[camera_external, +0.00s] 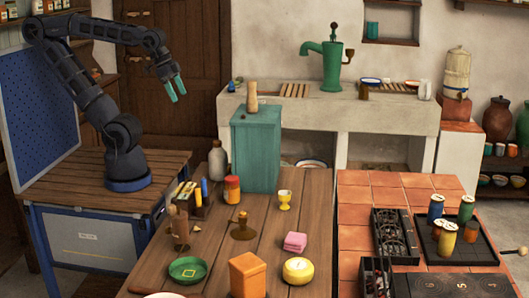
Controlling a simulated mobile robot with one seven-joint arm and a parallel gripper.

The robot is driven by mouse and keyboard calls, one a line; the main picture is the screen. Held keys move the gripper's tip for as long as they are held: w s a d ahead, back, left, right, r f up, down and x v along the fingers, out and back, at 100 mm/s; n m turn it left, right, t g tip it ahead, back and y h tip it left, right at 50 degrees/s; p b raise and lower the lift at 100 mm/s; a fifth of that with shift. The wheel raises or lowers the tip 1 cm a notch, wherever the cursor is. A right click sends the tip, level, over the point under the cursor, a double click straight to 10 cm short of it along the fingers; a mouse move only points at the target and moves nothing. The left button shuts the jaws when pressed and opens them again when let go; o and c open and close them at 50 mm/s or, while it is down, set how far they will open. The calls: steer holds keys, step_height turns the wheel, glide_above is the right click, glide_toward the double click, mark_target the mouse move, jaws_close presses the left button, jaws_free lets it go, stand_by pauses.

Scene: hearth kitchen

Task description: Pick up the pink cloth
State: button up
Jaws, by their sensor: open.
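The pink cloth (295,242) lies folded into a small square on the wooden table (230,268), right of the table's middle. My gripper (175,90) is high at the upper left, above and behind the table's left side. Its teal-tipped fingers are apart, with nothing between them. It is far from the cloth and touches nothing. The whole top of the cloth shows.
Near the cloth are a yellow round tin (298,270), an orange box (247,275), a yellow egg cup (285,200) and a brown stand with an upright knob (243,228). A teal cabinet (256,150) stands behind. Tabletop around the cloth is partly clear.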

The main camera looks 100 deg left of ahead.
steer(key=w+d+f+n+g+h, duration=0.2)
steer(key=w+d+n, duration=0.3)
steer(key=w, duration=0.9)
steer(key=w+d+f+n+g+h, duration=0.25)
steer(key=w+d, duration=0.35)
steer(key=w, duration=0.8)
steer(key=w+d+f+n, duration=0.2)
steer(key=w+d+f, duration=0.3)
steer(key=f, duration=0.3)
steer(key=w+d+f+n, duration=0.3)
steer(key=w+d+f, duration=0.2)
steer(key=w+f, duration=0.2)
steer(key=w+d+f+n+g, duration=0.1)
steer(key=w+d+f+n, duration=0.2)
steer(key=f, duration=0.6)
steer(key=shift+w+d+f, duration=0.1)
steer(key=shift+w+d, duration=0.6)
steer(key=shift+w, duration=0.2)
steer(key=shift+w+d, duration=0.7)
steer(key=shift+w, duration=0.15)
glide_above(295, 237)
steer(key=a, duration=0.2)
step_height(295, 237, down, 4)
steer(key=shift+w+f, duration=0.1)
steer(key=shift+f, duration=0.15)
steer(key=shift+w+x, duration=0.2)
steer(key=shift+x, duration=2.6)
